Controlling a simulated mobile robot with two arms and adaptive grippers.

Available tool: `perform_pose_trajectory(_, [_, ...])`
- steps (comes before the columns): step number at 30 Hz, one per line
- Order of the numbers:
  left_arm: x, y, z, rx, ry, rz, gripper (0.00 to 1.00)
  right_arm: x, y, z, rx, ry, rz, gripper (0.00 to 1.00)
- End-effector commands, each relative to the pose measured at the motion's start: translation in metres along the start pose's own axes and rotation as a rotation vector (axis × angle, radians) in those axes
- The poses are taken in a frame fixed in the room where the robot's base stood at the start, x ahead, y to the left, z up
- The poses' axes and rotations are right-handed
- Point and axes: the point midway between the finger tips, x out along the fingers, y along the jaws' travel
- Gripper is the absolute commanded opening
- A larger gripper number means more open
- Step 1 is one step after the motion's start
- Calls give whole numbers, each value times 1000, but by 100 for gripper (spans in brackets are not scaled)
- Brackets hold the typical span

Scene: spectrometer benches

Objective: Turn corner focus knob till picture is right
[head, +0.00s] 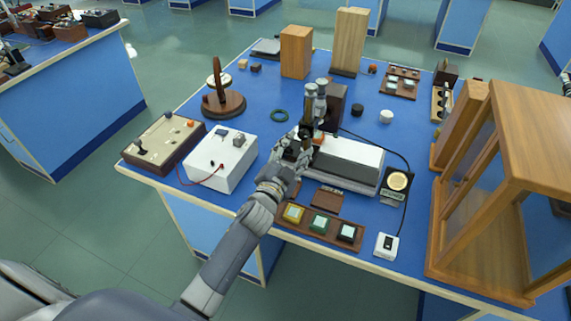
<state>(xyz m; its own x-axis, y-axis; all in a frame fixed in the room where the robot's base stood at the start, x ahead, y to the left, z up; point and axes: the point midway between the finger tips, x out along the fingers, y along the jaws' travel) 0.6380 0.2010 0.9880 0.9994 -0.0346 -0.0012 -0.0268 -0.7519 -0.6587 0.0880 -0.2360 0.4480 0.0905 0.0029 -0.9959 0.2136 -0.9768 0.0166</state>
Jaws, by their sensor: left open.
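An optical instrument with a grey-white base box (350,160) and upright metallic eyepiece tubes (315,98) stands mid-bench. My left gripper (298,142) is open at the left end of this instrument, close in front of the tubes. The gripper overlaps that part, so I cannot tell if it touches anything, and no focus knob shows clearly. A small panel with a round pale-lit picture (397,182) lies right of the base, its detail too small to read.
A white box with a red lead (222,162) and a brown control box (163,142) lie left. A button panel (320,226) and a white switch (386,246) sit at the front edge. A large wooden case (535,110) blocks the right side.

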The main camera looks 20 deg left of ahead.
Motion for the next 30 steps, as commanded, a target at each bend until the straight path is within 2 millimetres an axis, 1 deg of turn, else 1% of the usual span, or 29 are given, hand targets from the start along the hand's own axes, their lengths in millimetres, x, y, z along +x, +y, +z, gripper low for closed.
perform_pose_trajectory(1, [-13,1,1,0,-3,2,48,0,0,0,0,0,0,0])
perform_pose_trajectory(6, [-46,1,1,-1,-3,2,48,0,-1,0,1,0,-1,0])
perform_pose_trajectory(9, [-61,1,1,-1,-2,1,48,0,-1,0,1,0,-1,0])
perform_pose_trajectory(12, [-71,0,1,0,-2,1,48,0,-1,0,1,0,-1,0])
perform_pose_trajectory(18, [-79,0,1,0,-2,0,48,0,-1,0,1,0,-1,0])
perform_pose_trajectory(30, [-78,0,1,0,-2,0,48,0,-1,0,1,0,-1,0])
